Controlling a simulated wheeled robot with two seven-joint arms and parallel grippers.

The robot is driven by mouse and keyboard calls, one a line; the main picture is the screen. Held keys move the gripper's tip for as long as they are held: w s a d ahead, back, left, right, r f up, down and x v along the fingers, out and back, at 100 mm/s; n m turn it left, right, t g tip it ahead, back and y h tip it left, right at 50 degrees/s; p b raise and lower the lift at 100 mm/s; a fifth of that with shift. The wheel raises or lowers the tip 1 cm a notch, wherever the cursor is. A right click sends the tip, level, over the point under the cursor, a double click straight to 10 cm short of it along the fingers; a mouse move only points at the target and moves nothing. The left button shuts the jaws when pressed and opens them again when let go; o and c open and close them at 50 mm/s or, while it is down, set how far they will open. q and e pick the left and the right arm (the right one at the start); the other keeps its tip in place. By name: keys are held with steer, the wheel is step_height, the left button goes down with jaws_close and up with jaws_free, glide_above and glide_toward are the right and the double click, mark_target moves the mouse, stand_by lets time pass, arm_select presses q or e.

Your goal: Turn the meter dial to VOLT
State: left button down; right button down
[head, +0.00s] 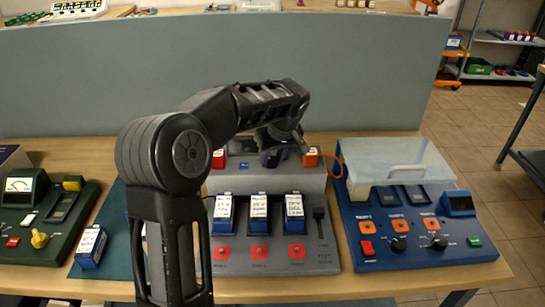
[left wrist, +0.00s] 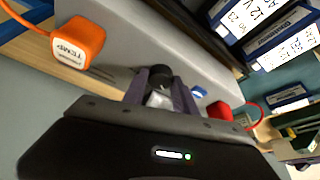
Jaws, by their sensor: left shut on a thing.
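The green meter (head: 40,215) stands at the left of the bench, with a white needle gauge (head: 19,185) on its face. Its yellow dial knob (head: 39,239) is at the lower front; its labels are too small to read. My left gripper (head: 277,146) is away from the meter, at the back of the grey charging station (head: 316,262). In the left wrist view its fingers (left wrist: 160,92) are shut on a small dark, round-topped thing (left wrist: 160,74), partly hidden between them. My right gripper is not in view.
An orange TEMP plug (left wrist: 77,42) and a red plug (left wrist: 221,111) flank the gripper. Several blue batteries (head: 259,213) stand in the station. A blue unit (head: 430,245) with a clear cover is at right, and a loose battery (head: 91,247) lies near the meter.

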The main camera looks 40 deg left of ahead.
arm_select(q)
steer(key=shift+a+m+t+b, duration=0.1)
steer(key=shift+m+t+b, duration=0.4)
steer(key=shift+m, duration=0.4)
steer(key=shift+s+m+h+b, duration=0.1)
steer(key=shift+m+h+b, duration=0.3)
steer(key=shift+m, duration=0.8)
steer(key=m+t+h, duration=0.1)
steer(key=m, duration=0.1)
steer(key=shift+a+r+m, duration=0.1)
steer(key=shift+a+m, duration=0.05)
steer(key=shift+m, duration=0.15)
steer(key=shift+a+m+h+p, duration=0.1)
steer(key=shift+m+h+p, duration=0.6)
steer(key=shift+m, duration=1.2)
steer(key=c, duration=1)
jaws_free()
